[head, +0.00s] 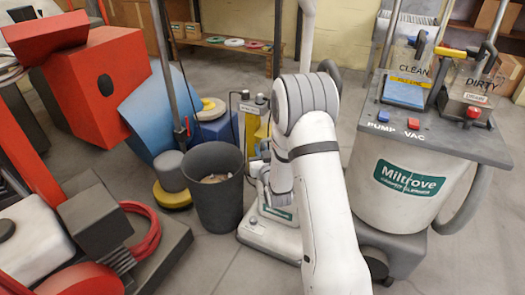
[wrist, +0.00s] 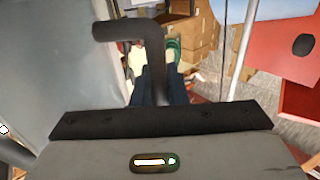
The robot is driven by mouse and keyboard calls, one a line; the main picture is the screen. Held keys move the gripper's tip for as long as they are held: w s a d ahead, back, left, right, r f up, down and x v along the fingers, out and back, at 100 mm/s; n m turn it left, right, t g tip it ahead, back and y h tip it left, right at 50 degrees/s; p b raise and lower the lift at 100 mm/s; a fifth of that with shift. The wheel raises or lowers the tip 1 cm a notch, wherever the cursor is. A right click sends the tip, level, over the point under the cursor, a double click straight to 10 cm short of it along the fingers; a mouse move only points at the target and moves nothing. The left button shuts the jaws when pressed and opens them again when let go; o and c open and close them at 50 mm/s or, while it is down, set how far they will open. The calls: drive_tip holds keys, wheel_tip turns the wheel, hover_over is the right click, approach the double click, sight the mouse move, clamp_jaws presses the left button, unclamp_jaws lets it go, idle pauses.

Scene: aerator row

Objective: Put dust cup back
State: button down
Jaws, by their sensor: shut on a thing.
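In the wrist view, the dark fingers of my gripper (wrist: 163,88) are close together on a dark bent handle (wrist: 150,32). The handle runs to a large pale grey body (wrist: 50,60) at left, which looks like the dust cup and is cut off by the frame edge. The exact grip point is hard to see. In the head view, my arm hides the fingers and most of what they hold. A low white upright cleaner (head: 268,238) with a green label stands just beyond my arm. I cannot tell whether the cup touches it.
A dark bin (head: 216,190) with something brown inside stands left of the cleaner. A large Miltrove pump vac (head: 400,175) stands close on the right. Red machines (head: 95,85) and a red hose (head: 143,235) fill the left. Some floor (head: 225,260) is bare in front.

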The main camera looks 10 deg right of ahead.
drive_tip(key=c, duration=1.4)
unclamp_jaws()
drive_tip(key=shift+c, duration=0.2)
drive_tip(key=s+r+g+p, duration=0.1)
drive_tip(key=s+r+g, duration=0.3)
drive_tip(key=s, duration=0.8)
drive_tip(key=s+d+r+g, duration=0.1)
drive_tip(key=s+r+g, duration=0.3)
drive_tip(key=s, duration=0.9)
drive_tip(key=s+d+r+g+h+p, duration=0.1)
drive_tip(key=s+r+g, duration=0.3)
drive_tip(key=s+g, duration=0.5)
drive_tip(key=s, duration=0.3)
drive_tip(key=shift+s+r+m+p, duration=0.35)
drive_tip(key=shift+r+m, duration=0.05)
